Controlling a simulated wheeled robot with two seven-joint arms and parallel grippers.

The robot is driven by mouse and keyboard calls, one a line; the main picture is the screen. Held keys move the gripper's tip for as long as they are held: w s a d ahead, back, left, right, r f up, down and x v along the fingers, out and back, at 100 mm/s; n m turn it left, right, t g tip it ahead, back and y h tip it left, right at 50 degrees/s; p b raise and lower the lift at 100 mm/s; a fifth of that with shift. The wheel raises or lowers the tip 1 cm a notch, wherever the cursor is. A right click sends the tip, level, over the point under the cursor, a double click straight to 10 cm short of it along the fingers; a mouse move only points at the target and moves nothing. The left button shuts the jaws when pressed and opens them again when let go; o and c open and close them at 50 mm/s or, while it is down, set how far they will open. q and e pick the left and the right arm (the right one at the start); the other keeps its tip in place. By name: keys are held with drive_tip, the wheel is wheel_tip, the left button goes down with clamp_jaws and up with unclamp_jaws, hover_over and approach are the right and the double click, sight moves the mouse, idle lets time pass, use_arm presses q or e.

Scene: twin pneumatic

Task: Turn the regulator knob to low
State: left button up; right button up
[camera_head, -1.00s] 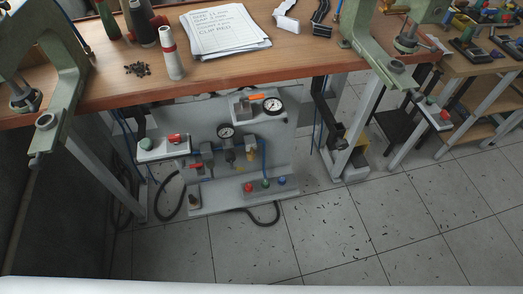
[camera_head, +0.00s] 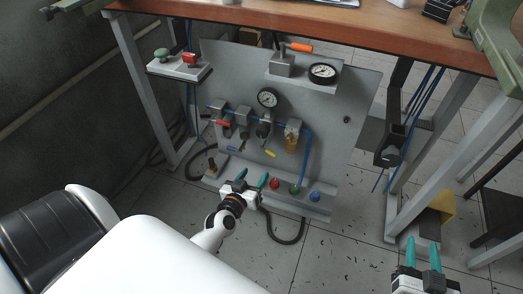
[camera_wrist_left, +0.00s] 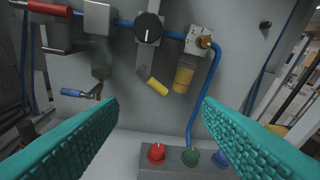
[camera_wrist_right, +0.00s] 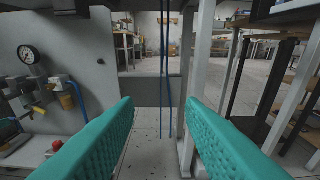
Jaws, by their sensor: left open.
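The regulator knob (camera_wrist_left: 148,28) is a round black dial with a white pointer mark, at the top middle of the left wrist view. It sits on the grey pneumatic panel (camera_head: 225,75) under the table, below a white-faced gauge (camera_head: 267,98). My left gripper (camera_head: 252,177) is open and empty, in front of the panel and below the knob, not touching it. Its teal fingers are wide apart in the left wrist view, with the knob above the gap. My right gripper (camera_head: 422,248) is open and empty at the lower right, away from the panel.
An amber bowl (camera_wrist_left: 183,76) and blue tube (camera_wrist_left: 205,95) are right of the knob. The tabletop (camera_head: 330,28) overhangs; a table leg (camera_head: 430,145) stands right.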

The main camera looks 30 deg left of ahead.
use_arm(q)
drive_tip(key=n+t+y+b, duration=0.2)
drive_tip(key=b, duration=0.1)
approach(261, 135)
drive_tip(key=x, duration=0.9)
drive_tip(key=shift+w+a+f+b, duration=0.1)
drive_tip(key=shift+w+b, duration=0.25)
drive_tip(key=shift+w, duration=0.05)
drive_tip(key=shift+w+a+m, duration=0.1)
drive_tip(key=shift+w+m, duration=0.2)
drive_tip(key=shift+w, duration=0.05)
use_arm(e)
drive_tip(key=s+r+t+y, duration=0.2)
drive_tip(key=r+t, duration=0.4)
drive_tip(key=r, duration=0.7)
drive_tip(key=shift+s, duration=0.6)
use_arm(q)
drive_tip(key=c, duration=1)
